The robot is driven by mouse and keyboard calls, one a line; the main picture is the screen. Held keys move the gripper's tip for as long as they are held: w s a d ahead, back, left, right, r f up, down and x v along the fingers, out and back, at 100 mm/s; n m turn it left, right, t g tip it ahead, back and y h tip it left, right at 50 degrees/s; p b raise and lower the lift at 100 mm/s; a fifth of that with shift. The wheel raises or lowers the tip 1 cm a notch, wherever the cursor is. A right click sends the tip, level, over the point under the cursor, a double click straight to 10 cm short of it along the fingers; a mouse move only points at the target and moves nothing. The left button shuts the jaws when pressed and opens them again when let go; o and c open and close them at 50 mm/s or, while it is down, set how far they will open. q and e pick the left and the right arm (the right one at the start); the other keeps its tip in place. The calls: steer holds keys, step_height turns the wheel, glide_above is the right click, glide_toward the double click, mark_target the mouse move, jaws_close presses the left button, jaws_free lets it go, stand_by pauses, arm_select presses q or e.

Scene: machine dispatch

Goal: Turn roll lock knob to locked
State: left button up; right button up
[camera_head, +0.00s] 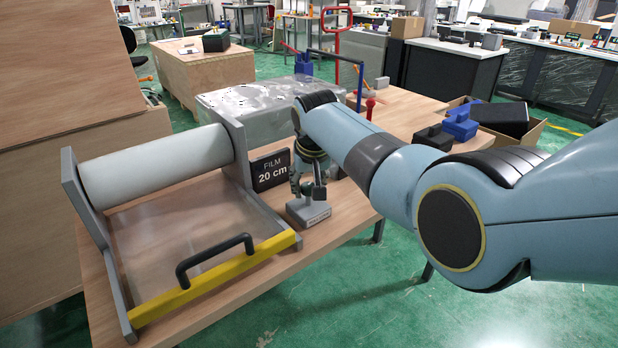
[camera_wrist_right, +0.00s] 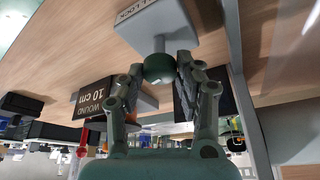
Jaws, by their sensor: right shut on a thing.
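The roll lock is a small grey pedestal block (camera_head: 308,210) with a label on its front, standing on the wooden table right of the film roll stand. In the right wrist view the block (camera_wrist_right: 160,25) carries a dark round knob (camera_wrist_right: 159,69) on a short stem. My right gripper (camera_head: 307,187) reaches down over the block from above and is shut on the knob, one finger on each side. In the head view the knob is mostly hidden by the gripper. The lock position cannot be read. My left gripper is not in view.
The white film roll (camera_head: 158,163) lies in a grey stand with a yellow bar (camera_head: 215,278) and black handle (camera_head: 214,258). A black "FILM 20 cm" sign (camera_head: 271,170) stands close left of my gripper. A wrapped load (camera_head: 255,108) is behind. The table's front edge is close.

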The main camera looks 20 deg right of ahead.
steer(key=shift+a+m+h, duration=0.1)
steer(key=shift+m+h, duration=0.5)
steer(key=shift+m, duration=1)
steer(key=o, duration=1.1)
steer(key=shift+r, duration=0.15)
steer(key=v, duration=1.1)
steer(key=shift+a+r, duration=0.15)
steer(key=shift+r, duration=0.2)
